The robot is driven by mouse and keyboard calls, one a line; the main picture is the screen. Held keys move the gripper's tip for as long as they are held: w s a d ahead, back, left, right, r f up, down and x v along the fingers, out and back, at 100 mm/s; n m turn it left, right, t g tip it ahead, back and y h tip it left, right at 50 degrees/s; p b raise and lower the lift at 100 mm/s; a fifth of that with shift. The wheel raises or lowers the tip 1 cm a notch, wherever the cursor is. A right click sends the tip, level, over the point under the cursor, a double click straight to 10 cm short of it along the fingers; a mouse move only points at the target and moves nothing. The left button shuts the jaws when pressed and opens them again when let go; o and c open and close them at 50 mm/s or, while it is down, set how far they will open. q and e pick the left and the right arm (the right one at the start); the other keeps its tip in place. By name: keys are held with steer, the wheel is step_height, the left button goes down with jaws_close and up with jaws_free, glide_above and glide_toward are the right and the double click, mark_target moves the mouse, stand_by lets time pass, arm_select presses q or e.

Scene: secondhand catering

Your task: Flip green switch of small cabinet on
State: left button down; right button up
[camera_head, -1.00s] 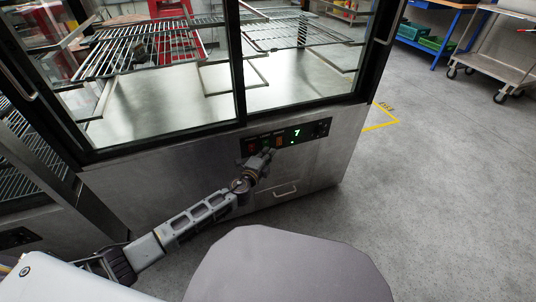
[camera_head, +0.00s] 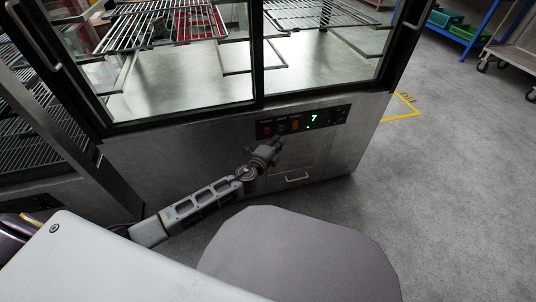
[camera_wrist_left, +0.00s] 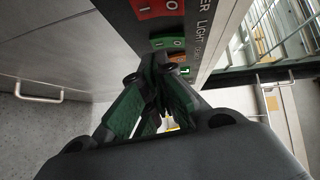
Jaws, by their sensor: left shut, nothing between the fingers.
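The small cabinet (camera_head: 225,160) is a steel and glass display unit with a black control panel (camera_head: 335,116) on its lower front. The green switch (camera_wrist_left: 166,42) shows in the wrist view between a red switch (camera_wrist_left: 157,8) and a further switch partly hidden behind the fingers. I cannot tell which way the green switch is tipped. In the head view it is a small dark green patch (camera_head: 281,128). My left gripper (camera_head: 279,141) is shut and empty, just below the panel. In the wrist view its fingertips (camera_wrist_left: 158,62) are close to the green switch; contact is unclear. My right gripper is not in view.
A green digit glows on the panel. A small drawer handle (camera_head: 297,178) sits below it. Wire shelves (camera_head: 165,27) are behind the glass. Another steel unit (camera_head: 50,150) stands at the left. The grey floor (camera_head: 450,190) to the right is open.

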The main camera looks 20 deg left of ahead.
arm_select(q)
steer(key=v, duration=0.8)
steer(key=shift+s, duration=0.25)
steer(key=shift+a, duration=0.1)
stand_by(0.8)
